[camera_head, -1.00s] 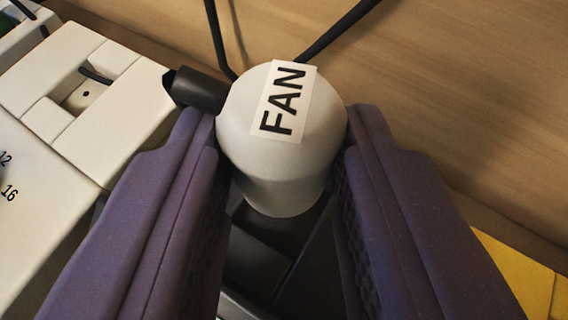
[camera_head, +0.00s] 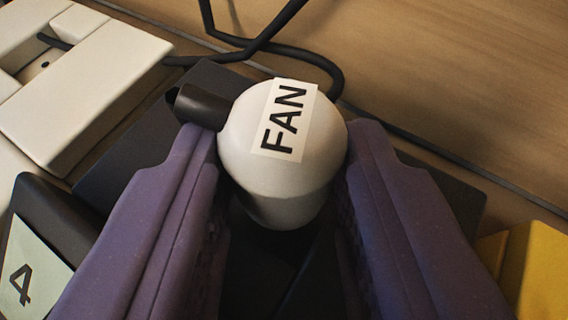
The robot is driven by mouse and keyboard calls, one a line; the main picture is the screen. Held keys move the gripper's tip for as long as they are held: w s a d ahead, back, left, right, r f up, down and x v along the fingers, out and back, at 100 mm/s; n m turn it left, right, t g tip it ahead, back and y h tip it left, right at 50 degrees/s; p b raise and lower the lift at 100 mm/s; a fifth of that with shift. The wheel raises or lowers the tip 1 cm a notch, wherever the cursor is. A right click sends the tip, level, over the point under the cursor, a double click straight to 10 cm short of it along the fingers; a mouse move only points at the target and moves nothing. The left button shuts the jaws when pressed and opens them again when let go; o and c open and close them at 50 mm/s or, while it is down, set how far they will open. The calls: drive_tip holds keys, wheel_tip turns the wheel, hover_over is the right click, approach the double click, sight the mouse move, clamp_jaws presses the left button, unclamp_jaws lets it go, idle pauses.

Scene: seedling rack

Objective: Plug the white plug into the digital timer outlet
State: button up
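The white plug (camera_head: 250,185) is a rounded body with a "FAN" label on its top and a black cable stub at its left. My gripper (camera_head: 283,165) has its two purple fingers on either side of the plug, shut on it. Its lower end and prongs are hidden. Below and behind it is a dark device (camera_head: 135,155); I cannot tell whether the plug touches it.
A cream-white unit with a socket recess (camera_head: 95,100) stands at upper left. Black cable (camera_head: 285,50) loops behind the plug. A yellow object (camera_head: 535,270) is at lower right. The wooden surface (camera_head: 460,90) at upper right is clear.

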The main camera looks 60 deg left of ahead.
drive_tip(key=o, duration=0.3)
drive_tip(key=shift+s+d+f, duration=0.15)
drive_tip(key=shift+f, duration=0.25)
drive_tip(key=shift+s+d+f, duration=0.1)
drive_tip(key=shift+d+f, duration=0.05)
drive_tip(key=shift+f, duration=0.25)
drive_tip(key=shift+d+r+p, duration=0.3)
drive_tip(key=shift+r+p, duration=0.1)
drive_tip(key=p+v, duration=0.1)
drive_tip(key=v, duration=0.2)
drive_tip(key=p+v, duration=0.1)
drive_tip(key=v, duration=0.3)
drive_tip(key=shift+w+r, duration=0.15)
drive_tip(key=shift+r, duration=0.25)
drive_tip(key=shift+w+a, duration=0.1)
